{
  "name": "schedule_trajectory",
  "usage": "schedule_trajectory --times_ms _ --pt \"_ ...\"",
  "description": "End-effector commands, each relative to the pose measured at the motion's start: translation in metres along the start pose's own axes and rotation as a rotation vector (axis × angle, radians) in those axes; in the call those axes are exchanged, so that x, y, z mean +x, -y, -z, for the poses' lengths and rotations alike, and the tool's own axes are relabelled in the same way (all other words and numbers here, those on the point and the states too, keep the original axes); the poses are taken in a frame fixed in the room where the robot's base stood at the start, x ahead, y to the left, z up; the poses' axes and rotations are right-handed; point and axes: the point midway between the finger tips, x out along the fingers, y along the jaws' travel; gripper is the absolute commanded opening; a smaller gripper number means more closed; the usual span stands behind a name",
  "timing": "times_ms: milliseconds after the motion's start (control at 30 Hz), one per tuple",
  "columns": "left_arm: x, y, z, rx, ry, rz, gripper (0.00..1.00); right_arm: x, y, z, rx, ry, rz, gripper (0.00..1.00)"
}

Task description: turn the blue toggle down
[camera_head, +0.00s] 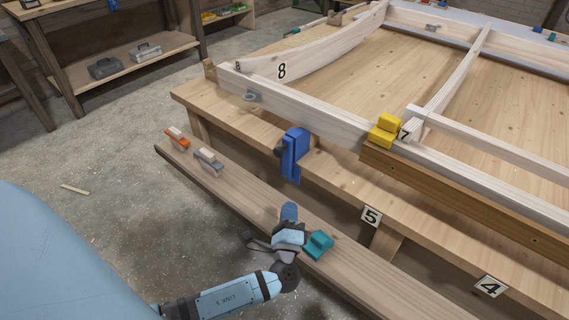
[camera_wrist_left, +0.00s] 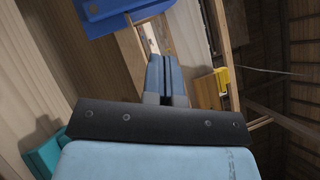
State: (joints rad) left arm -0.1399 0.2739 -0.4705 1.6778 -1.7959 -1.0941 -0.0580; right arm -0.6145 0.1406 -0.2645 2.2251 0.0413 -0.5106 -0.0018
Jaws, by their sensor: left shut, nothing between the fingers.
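The blue toggle (camera_head: 293,152) is mounted at the front edge of the workbench, against the pale timber frame, and its long flat part hangs downward over the edge. In the left wrist view, a blue part of it (camera_wrist_left: 110,10) shows at the top left, cut off by the picture edge. My left gripper (camera_head: 289,208) is shut and empty. It is below and in front of the toggle, above the bench's lower plank, with a visible gap to the toggle. Its closed fingers (camera_wrist_left: 165,65) point up in the wrist view. My right gripper is not in view.
A teal block (camera_head: 318,244) is close beside my left wrist at the lower plank (camera_head: 385,290). A yellow block (camera_head: 384,130) sits on the timber frame (camera_head: 310,115). Orange-handled (camera_head: 177,138) and grey-handled (camera_head: 208,160) tools are at the plank's left end. Floor to the left is mostly clear.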

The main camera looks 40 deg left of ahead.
Motion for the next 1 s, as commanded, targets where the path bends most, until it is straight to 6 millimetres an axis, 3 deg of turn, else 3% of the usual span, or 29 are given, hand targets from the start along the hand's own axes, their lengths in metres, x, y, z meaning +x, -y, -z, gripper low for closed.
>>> schedule_trajectory --times_ms 433,900,1000 --pt "0.010 0.001 0.000 0.001 0.000 0.002 0.00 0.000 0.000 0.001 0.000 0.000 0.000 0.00" --pt "0.103 0.002 0.000 -0.001 0.001 0.003 0.00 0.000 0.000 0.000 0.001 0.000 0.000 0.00" --pt "0.114 0.001 -0.013 0.001 0.000 0.001 0.00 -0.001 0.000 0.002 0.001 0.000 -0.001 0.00"
